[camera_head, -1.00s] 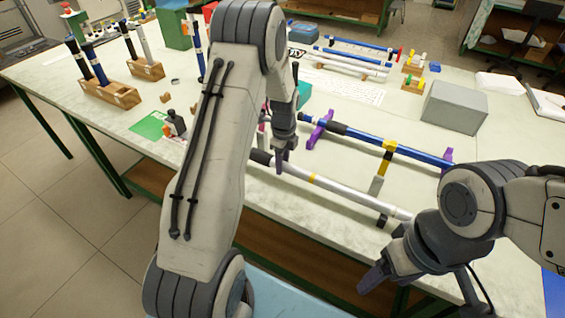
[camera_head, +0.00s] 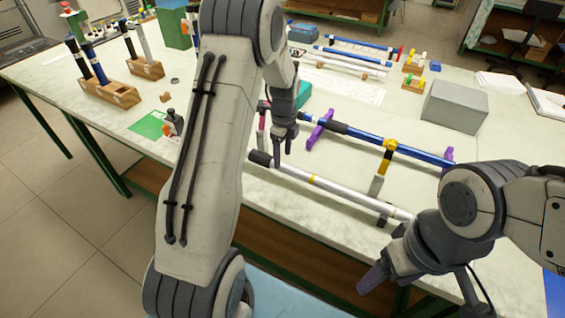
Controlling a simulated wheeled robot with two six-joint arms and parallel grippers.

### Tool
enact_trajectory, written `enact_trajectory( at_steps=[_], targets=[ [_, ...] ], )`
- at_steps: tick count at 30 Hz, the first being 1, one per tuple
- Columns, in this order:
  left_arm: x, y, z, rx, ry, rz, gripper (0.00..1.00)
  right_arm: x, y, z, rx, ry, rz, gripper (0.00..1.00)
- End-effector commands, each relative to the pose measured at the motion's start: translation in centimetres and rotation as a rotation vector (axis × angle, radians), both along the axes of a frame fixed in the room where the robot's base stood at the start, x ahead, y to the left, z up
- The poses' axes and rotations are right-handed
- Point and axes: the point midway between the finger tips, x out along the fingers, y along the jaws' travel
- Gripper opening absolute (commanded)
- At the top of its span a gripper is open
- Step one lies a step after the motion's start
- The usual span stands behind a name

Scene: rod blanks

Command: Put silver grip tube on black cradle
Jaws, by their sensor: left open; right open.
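The silver grip tube (camera_head: 335,189), with a dark grip at its left end and a yellow band, lies along the table's front edge. A small black piece (camera_head: 383,220), perhaps the black cradle, shows at the tube's right part; contact is unclear. My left gripper (camera_head: 283,148) is open, pointing down just above and behind the tube's grip end, with nothing visible between its fingers. My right gripper (camera_head: 374,277) is open and empty, low in front of the table edge, below the tube's right end.
A blue tube (camera_head: 365,138) with a dark grip lies behind, at purple supports (camera_head: 319,129) and a yellow-and-black upright (camera_head: 381,166). A grey box (camera_head: 455,107) stands at the back right. Wooden racks (camera_head: 110,92) hold tubes at the left. My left arm hides the middle-left table.

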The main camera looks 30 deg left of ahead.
Motion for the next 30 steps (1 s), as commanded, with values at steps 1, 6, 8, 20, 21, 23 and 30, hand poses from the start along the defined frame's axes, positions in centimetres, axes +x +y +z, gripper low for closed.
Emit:
enact_trajectory(
  at_steps=[1, 6, 8, 20, 21, 23, 30],
  targets=[
    [0.2, 0.0, 1.3, 0.002, -0.007, 0.000, 0.69, 0.0, 0.0, -0.3, 0.000, 0.000, 0.000, 0.75],
    [0.2, -0.1, 4.9, 0.001, -0.005, 0.000, 0.69, 0.0, 0.0, -0.6, 0.000, 0.000, 0.000, 0.75],
    [0.2, -0.1, 5.9, 0.001, -0.004, 0.000, 0.69, 0.0, 0.0, -0.7, 0.000, 0.000, 0.000, 0.75],
    [-0.1, -1.0, 8.7, -0.001, -0.002, 0.013, 0.69, 0.0, 0.0, -0.8, 0.000, 0.000, 0.000, 0.75],
    [-0.4, -2.1, 9.1, -0.003, -0.005, 0.029, 0.69, 0.0, 0.0, -0.8, 0.000, 0.000, 0.000, 0.75],
    [-1.2, -4.4, 9.9, -0.006, -0.011, 0.071, 0.69, 0.0, 0.0, -0.8, 0.000, 0.000, 0.000, 0.75],
    [-11.2, -17.7, 13.5, -0.044, -0.028, 0.413, 0.69, 0.0, 0.0, -0.8, 0.000, 0.000, 0.000, 0.75]
  ],
)
